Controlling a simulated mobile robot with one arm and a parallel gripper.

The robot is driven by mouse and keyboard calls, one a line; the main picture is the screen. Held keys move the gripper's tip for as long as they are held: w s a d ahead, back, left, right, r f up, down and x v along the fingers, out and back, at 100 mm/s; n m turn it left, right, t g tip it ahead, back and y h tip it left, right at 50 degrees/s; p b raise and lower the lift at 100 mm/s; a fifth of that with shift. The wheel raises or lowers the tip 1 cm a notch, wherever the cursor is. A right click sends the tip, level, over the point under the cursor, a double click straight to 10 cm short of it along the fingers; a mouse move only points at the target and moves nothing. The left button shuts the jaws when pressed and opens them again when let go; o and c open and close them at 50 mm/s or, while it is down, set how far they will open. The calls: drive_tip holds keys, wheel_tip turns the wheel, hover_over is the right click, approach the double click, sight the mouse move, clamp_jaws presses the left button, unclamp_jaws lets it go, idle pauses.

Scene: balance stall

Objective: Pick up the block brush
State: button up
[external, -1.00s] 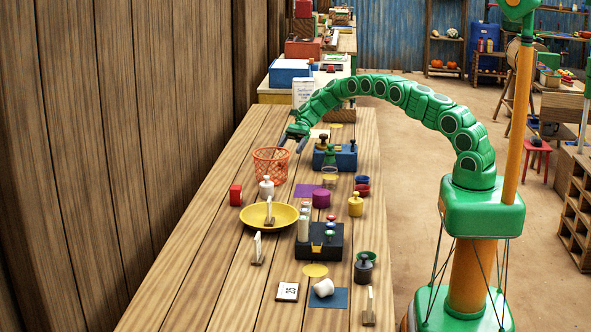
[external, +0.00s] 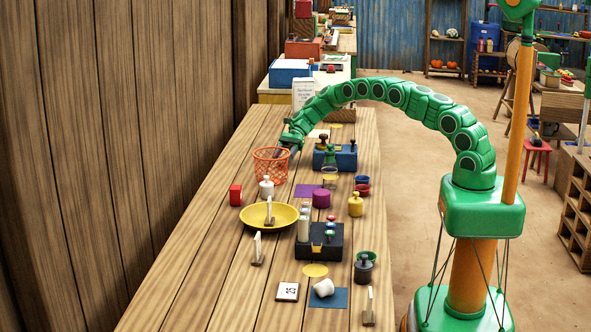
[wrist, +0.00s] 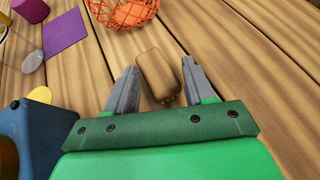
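The block brush (wrist: 157,74), a brown wooden block with rounded edges, lies on the table between the two grey fingers of my gripper (wrist: 160,68) in the wrist view. The fingers stand apart, one on each side of it. The right finger is very close to it; I cannot tell whether it touches. In the external view my gripper (external: 287,147) is low over the table, just behind the orange basket, and the brush cannot be made out there.
An orange wire basket (wrist: 124,10) stands close ahead of the fingertips. A blue block stand (wrist: 35,130) is at the left, with a purple mat (wrist: 65,34) beyond it. In the external view, a yellow dish (external: 250,222) and several weights stand nearer. Bare planks lie right of the brush.

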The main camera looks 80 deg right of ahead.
drive_tip(key=c, duration=0.8)
drive_tip(key=shift+r, duration=0.25)
wheel_tip(320, 180, up, 3)
drive_tip(key=shift+s+f, duration=0.1)
drive_tip(key=shift+s+a+r, duration=0.75)
drive_tip(key=shift+s+r, duration=0.85)
drive_tip(key=shift+s, duration=0.6)
drive_tip(key=shift+s+a+r, duration=0.8)
drive_tip(key=shift+s+r, duration=0.85)
drive_tip(key=shift+s, duration=0.5)
drive_tip(key=shift+s+a+r, duration=0.75)
drive_tip(key=shift+s+r, duration=0.85)
drive_tip(key=shift+s, duration=0.6)
